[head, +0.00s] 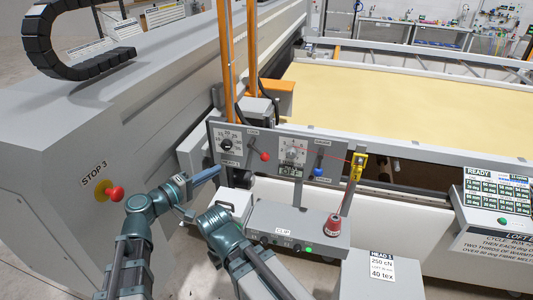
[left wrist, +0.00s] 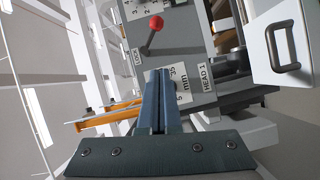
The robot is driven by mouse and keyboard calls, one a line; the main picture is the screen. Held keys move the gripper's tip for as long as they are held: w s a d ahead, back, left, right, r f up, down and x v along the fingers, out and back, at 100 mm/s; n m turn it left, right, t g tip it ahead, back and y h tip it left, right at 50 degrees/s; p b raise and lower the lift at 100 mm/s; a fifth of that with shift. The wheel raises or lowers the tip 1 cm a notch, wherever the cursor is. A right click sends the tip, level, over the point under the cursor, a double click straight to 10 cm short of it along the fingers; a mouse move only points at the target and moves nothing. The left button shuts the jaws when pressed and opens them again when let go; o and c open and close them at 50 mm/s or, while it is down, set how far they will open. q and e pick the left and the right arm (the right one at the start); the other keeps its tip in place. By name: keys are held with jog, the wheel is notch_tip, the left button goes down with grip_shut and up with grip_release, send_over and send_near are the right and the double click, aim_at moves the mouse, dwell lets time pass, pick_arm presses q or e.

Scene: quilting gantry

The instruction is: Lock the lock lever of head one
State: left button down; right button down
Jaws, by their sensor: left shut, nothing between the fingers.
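The red-knobbed lever (head: 265,156) sits on the grey panel (head: 272,131), beside the dial marked head 1. In the left wrist view the red knob (left wrist: 156,22) stands beyond the fingertips, with a small label, seemingly LOCK, near the stem's base. My left gripper (head: 217,170) is shut and empty, just left of and below the panel, apart from the lever. In the left wrist view its closed fingers (left wrist: 162,75) overlap the white dial plate. My right gripper does not show clearly.
A second dial (head: 292,153) and a blue-knobbed lever (head: 318,172) are on the panel's right half. A red STOP 3 button (head: 116,194) is left. Orange posts (head: 251,60) rise behind the panel.

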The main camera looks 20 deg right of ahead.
pick_arm(q)
jog(key=b, duration=0.1)
send_near(259, 152)
jog(key=w+d+f, duration=0.2)
jog(key=w+d, duration=0.2)
jog(key=shift+s+d+f, duration=0.1)
jog(key=shift+s+d, duration=0.05)
jog(key=shift+d, duration=0.55)
jog(key=shift+b, duration=0.35)
